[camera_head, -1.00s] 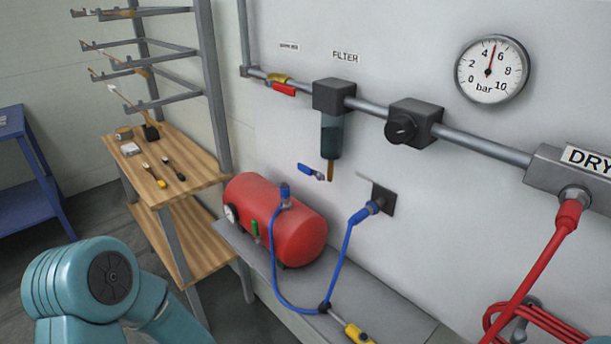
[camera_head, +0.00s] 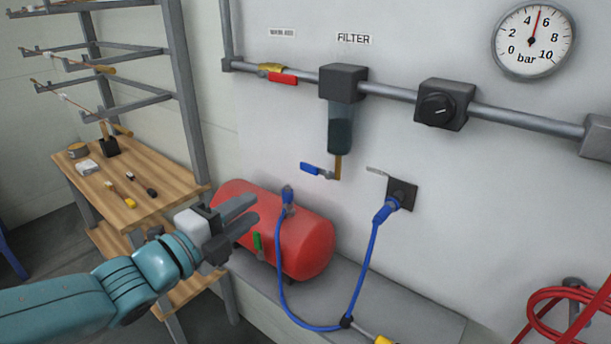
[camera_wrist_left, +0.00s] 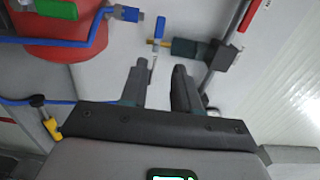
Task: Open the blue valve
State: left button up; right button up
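The blue valve (camera_head: 311,169) is a small blue lever on a fitting under the filter bowl, its handle pointing left. In the left wrist view the blue lever (camera_wrist_left: 158,27) shows beyond the fingertips. My left gripper (camera_head: 252,212) comes in from the left in front of the red tank. It appears lower and to the left of the blue lever, apart from it. Its two dark fingers are spread with nothing between them, also in the left wrist view (camera_wrist_left: 160,74). My right gripper is not in view.
A red air tank (camera_head: 308,250) sits on a grey ledge, with a blue hose (camera_head: 370,262) looping to a wall socket (camera_head: 403,193). The filter (camera_head: 341,125), black regulator knob (camera_head: 437,108) and red-handled valve (camera_head: 283,78) sit along the pipe. A wooden bench (camera_head: 170,178) stands left.

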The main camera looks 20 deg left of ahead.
aim_at(308, 169)
pick_arm(q)
jog(key=p+x, duration=0.3)
jog(key=x, duration=1.2)
jog(key=shift+w, duration=0.2)
jog(key=shift+w+a+f, duration=0.1)
jog(key=shift+w, duration=0.35)
jog(key=shift+w+f, duration=0.1)
grip_shut()
